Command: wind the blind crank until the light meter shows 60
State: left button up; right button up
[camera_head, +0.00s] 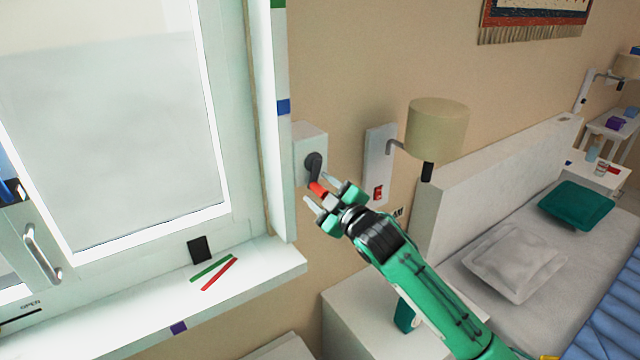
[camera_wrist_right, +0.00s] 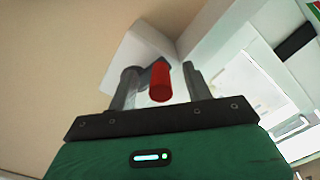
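The blind crank is a white wall box (camera_head: 309,142) with a dark crank arm (camera_head: 314,166) and a red handle (camera_head: 318,189), right of the window. My right gripper (camera_head: 317,193) is at the handle. In the right wrist view the red handle (camera_wrist_right: 160,82) lies between the two fingers of my right gripper (camera_wrist_right: 160,88), with gaps beside it, so the gripper looks open. A small dark panel (camera_head: 199,250) stands on the sill; I cannot tell whether it is the light meter, and no reading is legible. My left gripper is out of view.
A wall lamp (camera_head: 436,128) with a red switch (camera_head: 378,192) is close right of the crank. Green (camera_head: 211,268) and red (camera_head: 219,274) strips lie on the windowsill (camera_head: 265,276). A white cabinet (camera_head: 350,310) and a bed (camera_head: 465,285) are below and right.

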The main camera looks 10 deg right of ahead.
aim_at(325, 196)
jog(key=shift+s, duration=0.1)
dwell(0.3)
jog(key=p+v, duration=0.1)
jog(key=v, duration=0.4)
jog(key=shift+p, duration=0.3)
jog(key=v, duration=0.3)
